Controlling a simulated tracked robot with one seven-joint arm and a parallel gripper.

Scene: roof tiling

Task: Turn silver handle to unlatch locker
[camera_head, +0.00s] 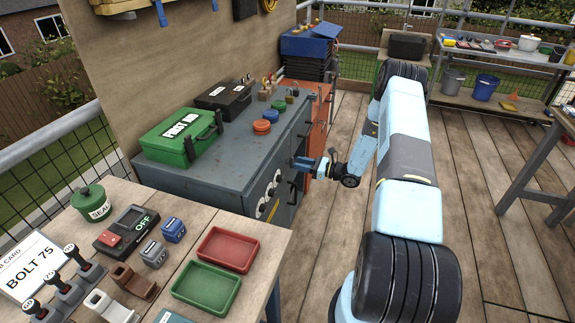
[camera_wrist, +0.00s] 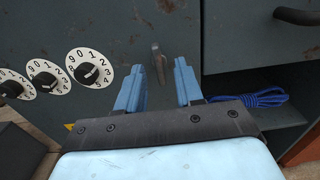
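The grey locker (camera_head: 210,186) stands beside the wooden bench, with its door facing my arm. In the wrist view the locker door (camera_wrist: 110,30) fills most of the upper left. A small metal handle (camera_wrist: 157,62) projects from it, upright and slightly tilted, with a brownish-silver look. My gripper (camera_wrist: 160,85) is open, its two blue fingers apart, and the handle shows between the fingertips. I cannot tell how far the fingertips are from the door. In the head view my gripper (camera_head: 300,163) is close to the locker front, and the handle is hidden there.
Several numbered dials (camera_wrist: 91,68) sit on the door left of the handle. A drawer with a dark pull (camera_wrist: 297,16) and an open shelf with blue cord (camera_wrist: 258,97) lie to the right. A green first aid box (camera_head: 181,137) stands on the locker. The deck (camera_head: 485,190) is clear.

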